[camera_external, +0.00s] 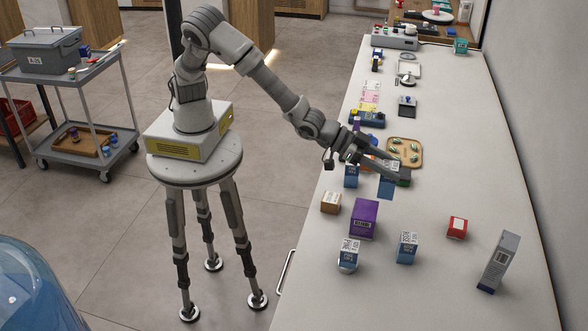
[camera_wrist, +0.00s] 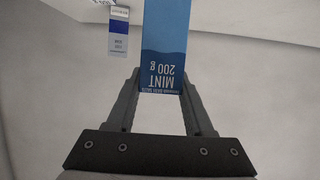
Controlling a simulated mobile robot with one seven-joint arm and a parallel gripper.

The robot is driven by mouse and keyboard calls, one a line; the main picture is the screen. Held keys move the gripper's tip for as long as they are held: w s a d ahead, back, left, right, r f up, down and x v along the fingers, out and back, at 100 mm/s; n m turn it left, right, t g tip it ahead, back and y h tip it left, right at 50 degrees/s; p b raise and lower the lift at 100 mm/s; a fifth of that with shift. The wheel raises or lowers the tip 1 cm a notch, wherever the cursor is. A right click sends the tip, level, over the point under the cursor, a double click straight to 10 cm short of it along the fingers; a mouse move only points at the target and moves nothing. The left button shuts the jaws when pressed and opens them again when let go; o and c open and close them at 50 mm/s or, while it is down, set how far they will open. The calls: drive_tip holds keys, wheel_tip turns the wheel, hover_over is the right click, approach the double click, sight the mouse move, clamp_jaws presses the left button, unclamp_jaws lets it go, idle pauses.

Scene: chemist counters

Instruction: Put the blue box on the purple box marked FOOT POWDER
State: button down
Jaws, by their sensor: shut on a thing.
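My gripper (camera_external: 394,168) is over the counter, shut on a blue box (camera_external: 387,187) that hangs at its fingertips. In the wrist view the held blue box (camera_wrist: 165,45) sits between the two fingers, with MINT 200 g reading upside down. The purple box (camera_external: 364,218) stands upright on the counter, nearer the camera and a little left of the held box. Its top looks bare, and its lettering is too small to read. I cannot tell exactly how high the held box is above the counter.
Another blue box (camera_external: 351,177) stands left of the held one. A brown box (camera_external: 331,202), a red box (camera_external: 457,228) and a tall grey box (camera_external: 498,262) are nearby. A tray (camera_external: 418,146) lies behind.

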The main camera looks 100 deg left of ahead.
drive_tip(key=s+d+r+p, duration=0.2)
drive_tip(key=s+d+r, duration=0.25)
drive_tip(key=s, duration=0.25)
drive_tip(key=s+d+r+p, duration=0.3)
drive_tip(key=s+d, duration=0.3)
drive_tip(key=shift+w+a+f+b, duration=1.1)
drive_tip(key=shift+w+a+f, duration=0.25)
drive_tip(key=shift+f, duration=0.45)
drive_tip(key=shift+w+a+f+b, duration=1.15)
drive_tip(key=shift+w+f, duration=0.35)
drive_tip(key=shift+f, duration=0.3)
drive_tip(key=shift+w+a+f+b, duration=1.05)
drive_tip(key=shift+w+a+f, duration=0.3)
drive_tip(key=shift+f, duration=0.45)
drive_tip(key=shift+d, duration=0.1)
drive_tip(key=shift+f, duration=0.2)
drive_tip(key=shift+c, duration=1.4)
unclamp_jaws()
drive_tip(key=shift+r, duration=0.1)
